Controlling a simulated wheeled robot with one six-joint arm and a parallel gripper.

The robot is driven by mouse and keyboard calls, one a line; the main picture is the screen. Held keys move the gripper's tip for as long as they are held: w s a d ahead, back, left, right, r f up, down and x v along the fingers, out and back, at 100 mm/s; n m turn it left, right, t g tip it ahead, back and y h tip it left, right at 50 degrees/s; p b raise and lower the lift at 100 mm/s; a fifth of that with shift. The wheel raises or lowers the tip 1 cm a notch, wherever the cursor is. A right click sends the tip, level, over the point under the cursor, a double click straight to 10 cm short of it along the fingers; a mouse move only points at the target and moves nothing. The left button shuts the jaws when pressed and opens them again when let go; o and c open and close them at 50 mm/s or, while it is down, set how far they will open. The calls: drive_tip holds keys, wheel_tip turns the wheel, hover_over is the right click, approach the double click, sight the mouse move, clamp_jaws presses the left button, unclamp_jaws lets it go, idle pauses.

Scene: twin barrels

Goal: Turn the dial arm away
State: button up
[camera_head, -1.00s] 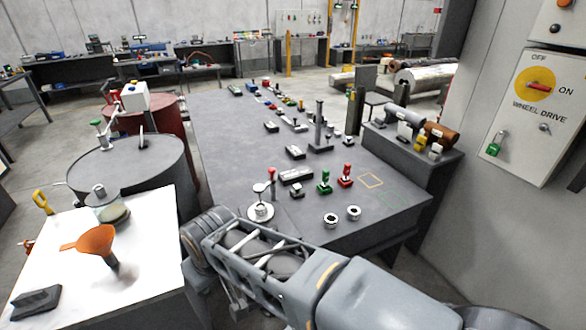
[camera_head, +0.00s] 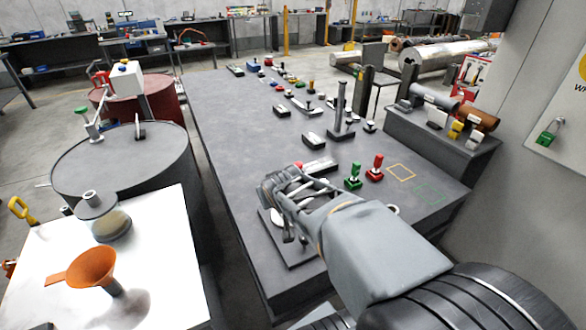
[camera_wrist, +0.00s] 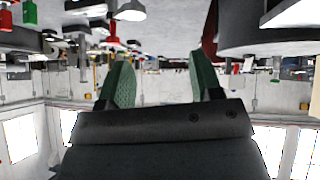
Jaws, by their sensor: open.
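My gripper (camera_head: 280,195) is over the near part of the grey bench (camera_head: 225,150). In the wrist view its two green fingers (camera_wrist: 161,75) are spread apart with nothing between them. A pale rounded piece on a stem (camera_wrist: 130,11), possibly the dial arm, shows at the top of the wrist view, beyond the left finger and apart from it. In the head view, my gripper and forearm cover most of the spot where the dial stands; only a pale bit (camera_head: 277,217) shows beside the gripper. The dial arm's angle cannot be told.
A green-handled lever (camera_head: 354,176) and a red-handled lever (camera_head: 375,168) stand just beyond my arm. A tall grey post (camera_head: 341,105) rises farther back. At left are a dark barrel (camera_head: 125,165) and a white table (camera_head: 150,265) with an orange funnel (camera_head: 93,268).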

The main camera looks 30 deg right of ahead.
drive_tip(key=w+d+f+t+h+b, duration=0.1)
drive_tip(key=w+d+f+t+b, duration=0.15)
drive_tip(key=d, duration=0.35)
drive_tip(key=w+d+f+t+h+b, duration=0.1)
drive_tip(key=w+d+f+t+b, duration=0.15)
drive_tip(key=d, duration=0.35)
drive_tip(key=n+t+y+b, duration=0.1)
drive_tip(key=t+y+b, duration=0.3)
drive_tip(key=t, duration=0.1)
approach(296, 163)
drive_tip(key=w, duration=0.3)
drive_tip(key=w+d, duration=0.1)
drive_tip(key=w, duration=0.3)
drive_tip(key=w+f, duration=0.1)
drive_tip(key=w, duration=0.3)
drive_tip(key=shift+w+d+b, duration=0.2)
drive_tip(key=shift+d+b, duration=0.05)
drive_tip(key=shift+b, duration=0.1)
clamp_jaws()
